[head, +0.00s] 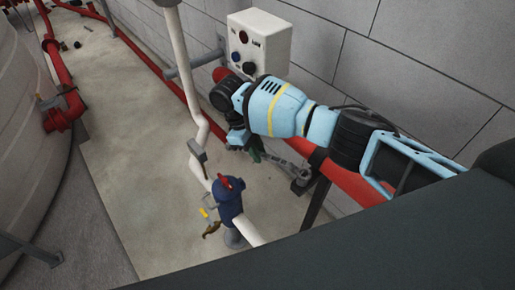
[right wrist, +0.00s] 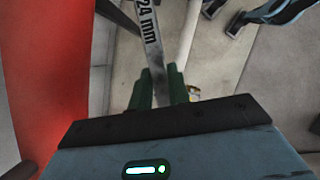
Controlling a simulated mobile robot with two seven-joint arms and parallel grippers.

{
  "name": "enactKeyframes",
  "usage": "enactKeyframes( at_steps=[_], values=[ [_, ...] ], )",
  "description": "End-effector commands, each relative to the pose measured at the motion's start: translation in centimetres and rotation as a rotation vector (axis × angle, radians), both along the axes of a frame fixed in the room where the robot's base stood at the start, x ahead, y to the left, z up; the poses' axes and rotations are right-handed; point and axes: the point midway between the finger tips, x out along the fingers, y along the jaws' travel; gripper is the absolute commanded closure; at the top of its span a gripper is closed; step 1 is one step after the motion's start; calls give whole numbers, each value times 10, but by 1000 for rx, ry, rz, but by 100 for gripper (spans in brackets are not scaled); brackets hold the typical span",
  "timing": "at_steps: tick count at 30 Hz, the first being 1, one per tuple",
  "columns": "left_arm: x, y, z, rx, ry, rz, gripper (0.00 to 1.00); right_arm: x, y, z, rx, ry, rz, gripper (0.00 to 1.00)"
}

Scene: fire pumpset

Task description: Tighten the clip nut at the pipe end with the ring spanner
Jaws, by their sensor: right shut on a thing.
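My right gripper (head: 258,150) is shut on the ring spanner (head: 288,163). In the right wrist view its green fingers (right wrist: 165,90) close on the spanner's grey shank (right wrist: 150,45), marked "24 mm". The spanner runs away from the fingers to a grey fitting (head: 302,181) beside the red pipe (head: 345,178). I cannot tell whether its ring is around the clip nut; the nut is too small to make out. The red pipe fills the left of the right wrist view (right wrist: 45,75). My left gripper does not show clearly in either view.
A grey control box (head: 260,42) is on the block wall behind my right arm. A white pipe (head: 187,75) and a blue valve with a red top (head: 229,196) stand to the left. A large pale tank (head: 30,130) is at far left.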

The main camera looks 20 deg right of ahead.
Motion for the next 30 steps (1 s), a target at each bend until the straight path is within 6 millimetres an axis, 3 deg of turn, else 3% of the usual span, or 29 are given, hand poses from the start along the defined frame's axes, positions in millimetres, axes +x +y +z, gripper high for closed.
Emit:
enactKeyframes(
  at_steps=[30],
  values=[
    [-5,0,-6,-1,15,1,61,0,0,-14,0,0,-1,100]
  ],
)
